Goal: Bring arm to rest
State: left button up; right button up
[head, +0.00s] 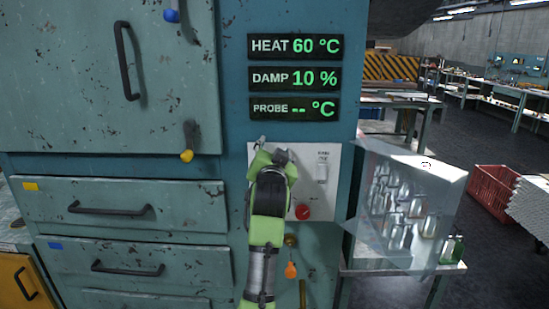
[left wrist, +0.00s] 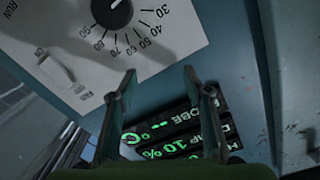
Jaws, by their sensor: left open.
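My left gripper (head: 270,152) is in front of the white control panel (head: 328,202) on the blue cabinet, with its green arm coming up from below. In the left wrist view, its two fingers (left wrist: 160,78) are apart, with nothing between them. A black dial (left wrist: 116,10) with a number scale shows there, beyond the fingertips and apart from them. In the head view the arm and gripper hide the dial. My right gripper is not in view.
Displays above the panel read HEAT 60 °C (head: 294,46), DAMP 10 % (head: 294,78) and PROBE -- °C (head: 294,108). A red knob (head: 302,212) and a switch (head: 322,170) sit on the panel. A clear case (head: 440,180) with glassware stands close on the right. Drawer handles (head: 110,209) stick out on the left.

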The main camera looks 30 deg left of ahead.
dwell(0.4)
pick_arm(q)
jog(key=s+d+f+m+g+h, duration=0.15)
jog(key=s+d+f, duration=0.3)
jog(key=f, duration=0.55)
jog(key=s+d+f+g+h, duration=0.25)
jog(key=s+f, duration=0.25)
jog(key=f, duration=0.5)
jog(key=s+d+f+m+g+h, duration=0.15)
jog(key=s+d+f, duration=0.3)
jog(key=f, duration=0.45)
jog(key=s+d+f+g+h, duration=0.15)
jog(key=s+d+f, duration=0.3)
jog(key=s, duration=0.45)
jog(key=s+d+f+g+h, duration=0.1)
jog(key=s+d+f+g, duration=0.3)
jog(key=s, duration=0.6)
jog(key=s+d+f+g+h, duration=0.1)
jog(key=s+d+f+h, duration=0.1)
jog(key=s+f, duration=0.5)
jog(key=s+f+g+b, duration=0.1)
jog(key=s+f, duration=0.1)
jog(key=f, duration=1.1)
jog(key=s+f, duration=0.2)
jog(key=f, duration=1.1)
jog(key=s+a+f+g, duration=0.1)
jog(key=s+a+f, duration=0.2)
jog(key=s+f, duration=1.3)
jog(key=shift+f+b, duration=0.2)
jog(key=shift+b, duration=0.2)
